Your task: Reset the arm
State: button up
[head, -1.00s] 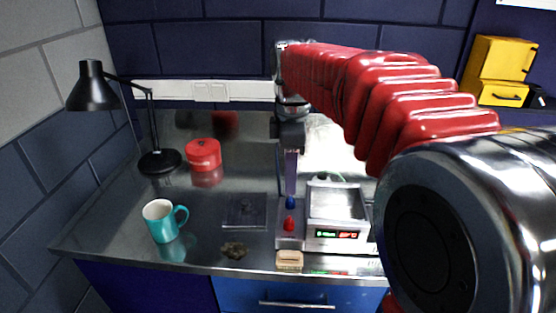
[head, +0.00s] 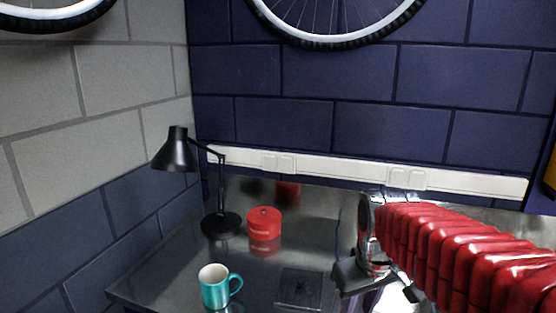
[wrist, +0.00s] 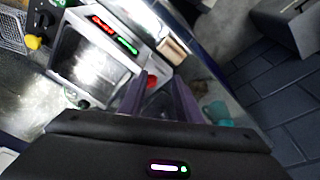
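My gripper (wrist: 158,88) shows in the wrist view as two purple fingers, standing apart with a gap between them. A small red item (wrist: 152,82) shows in line with this gap, beyond the fingers; nothing is seen gripped. In the head view, the dark body of my gripper (head: 362,278) hangs over the bench's right part, at the end of my red-sleeved arm. Its fingers do not show there.
On the metal bench (head: 180,270) are a teal mug (head: 214,288), a black lamp (head: 176,152), a red tin (head: 265,224) and a dark square plate (head: 299,289). The wrist view shows a scale (wrist: 90,62) and a wooden block (wrist: 172,50). A bike wheel (head: 335,40) hangs above.

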jog(key=s+m+t, duration=0.3)
jog(key=s, duration=0.9)
jog(key=shift+f, duration=0.25)
